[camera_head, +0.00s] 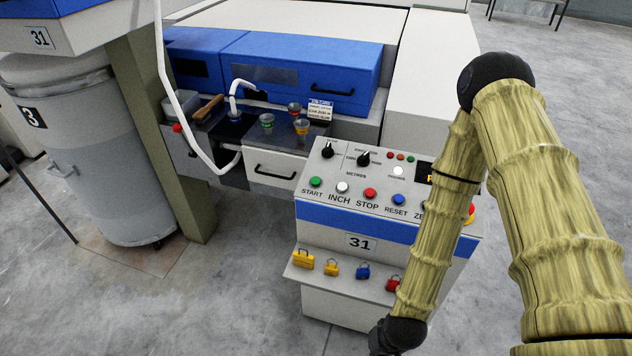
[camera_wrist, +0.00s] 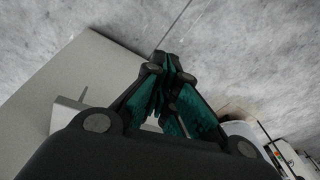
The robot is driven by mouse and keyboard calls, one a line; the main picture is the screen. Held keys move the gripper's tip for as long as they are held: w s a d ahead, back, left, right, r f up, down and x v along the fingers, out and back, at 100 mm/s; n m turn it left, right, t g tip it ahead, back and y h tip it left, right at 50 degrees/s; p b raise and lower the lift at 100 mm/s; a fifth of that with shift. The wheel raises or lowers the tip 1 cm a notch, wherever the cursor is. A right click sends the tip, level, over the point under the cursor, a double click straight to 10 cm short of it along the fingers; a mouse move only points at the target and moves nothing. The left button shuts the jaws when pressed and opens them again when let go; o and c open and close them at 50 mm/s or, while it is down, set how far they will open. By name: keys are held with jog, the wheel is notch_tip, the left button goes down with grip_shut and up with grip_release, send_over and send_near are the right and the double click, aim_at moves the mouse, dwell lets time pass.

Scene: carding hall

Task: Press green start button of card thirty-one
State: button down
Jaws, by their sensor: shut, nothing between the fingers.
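The control console of card thirty-one (camera_head: 345,306) stands in the middle of the head view, with a white "31" plate on its front. The green start button (camera_head: 316,182) is at the left end of the button row on its sloped top, above the label START, and is in plain sight. My arm comes down over the console's right side in the head view, and the gripper itself is out of that frame. In the wrist view my gripper (camera_wrist: 170,62) has its fingertips together, holding nothing, with floor behind. The start button does not show in the wrist view.
White INCH (camera_head: 342,187), red STOP (camera_head: 370,194) and blue RESET (camera_head: 398,200) buttons sit right of START. Several padlocks, one yellow (camera_head: 303,258), are on a ledge below. A grey can (camera_head: 88,150) stands left. The floor in front of the console's left is clear.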

jog(key=w+a+r+t+y, duration=0.1)
jog(key=w+a+r, duration=0.15)
jog(key=w, duration=0.35)
jog(key=w+a+r+t, duration=0.1)
jog(key=w+a+r, duration=0.1)
jog(key=w+a, duration=0.35)
notch_tip(320, 180, up, 30)
jog(key=n+t+y+b, duration=0.1)
jog(key=t+y+b, duration=0.1)
jog(key=t+y, duration=0.25)
send_over(317, 180)
jog(key=s, duration=0.2)
jog(key=shift+s+a+f+t+h, duration=0.15)
jog(key=shift+s+a+t+h, duration=0.1)
jog(key=shift+a, duration=0.15)
jog(key=shift+f, duration=0.15)
jog(key=shift+w+d+f+b, duration=0.1)
jog(key=shift+w+f+b, duration=0.25)
jog(key=shift+f+b, duration=0.8)
jog(key=shift+w+d+f+b, duration=0.15)
jog(key=shift+w+f+b, duration=0.4)
jog(key=shift+f, duration=1.05)
jog(key=shift+w+d+f+b, duration=0.1)
jog(key=shift+w+f+b, duration=0.1)
jog(key=shift+f+b, duration=1.05)
jog(key=shift+f, duration=0.3)
jog(key=shift+w+f, duration=0.1)
jog(key=shift+f, duration=0.15)
